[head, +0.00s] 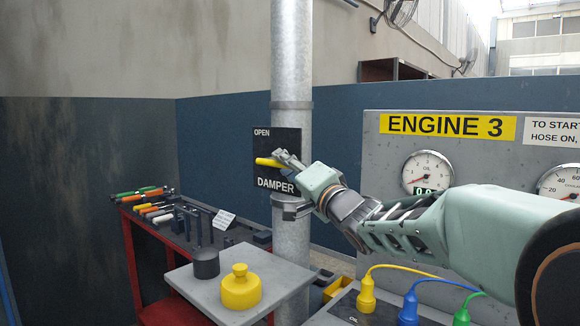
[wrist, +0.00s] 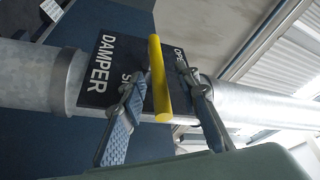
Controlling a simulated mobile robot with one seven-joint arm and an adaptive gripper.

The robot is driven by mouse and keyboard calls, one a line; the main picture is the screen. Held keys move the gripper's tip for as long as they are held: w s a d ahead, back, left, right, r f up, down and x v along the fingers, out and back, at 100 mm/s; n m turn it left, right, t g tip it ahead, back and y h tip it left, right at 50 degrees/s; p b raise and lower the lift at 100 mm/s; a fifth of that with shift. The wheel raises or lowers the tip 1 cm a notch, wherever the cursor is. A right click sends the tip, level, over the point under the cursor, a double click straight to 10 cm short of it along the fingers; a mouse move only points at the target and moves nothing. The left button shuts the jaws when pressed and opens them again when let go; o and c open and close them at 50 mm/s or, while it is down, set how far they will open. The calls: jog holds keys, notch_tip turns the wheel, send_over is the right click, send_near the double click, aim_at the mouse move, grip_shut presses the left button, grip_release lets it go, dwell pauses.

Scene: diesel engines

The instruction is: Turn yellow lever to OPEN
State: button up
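The yellow lever (head: 268,162) lies about horizontal across the black DAMPER plate (head: 262,141) on the grey vertical pipe, its free end to the left. OPEN is printed at the plate's top left, DAMPER along its bottom. In the wrist view the view is turned sideways; the yellow lever (wrist: 159,80) runs between the two fingers of my gripper (wrist: 161,84), and another word starting with S is partly hidden by a finger. My gripper (head: 284,182) is in front of the plate, fingers spread on either side of the lever, with gaps visible. Contact cannot be made out.
The grey ENGINE 3 panel (head: 395,150) with gauges stands right of the pipe (head: 291,60). Below are a grey stand (head: 208,285) with a yellow knob (head: 240,288) and a dark knob (head: 206,263), and a red tool bench (head: 132,255). Colored plugs (head: 366,295) sit at front right.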

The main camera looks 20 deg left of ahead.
grip_shut()
jog(key=shift+r+p, duration=0.2)
jog(key=shift+p, duration=0.2)
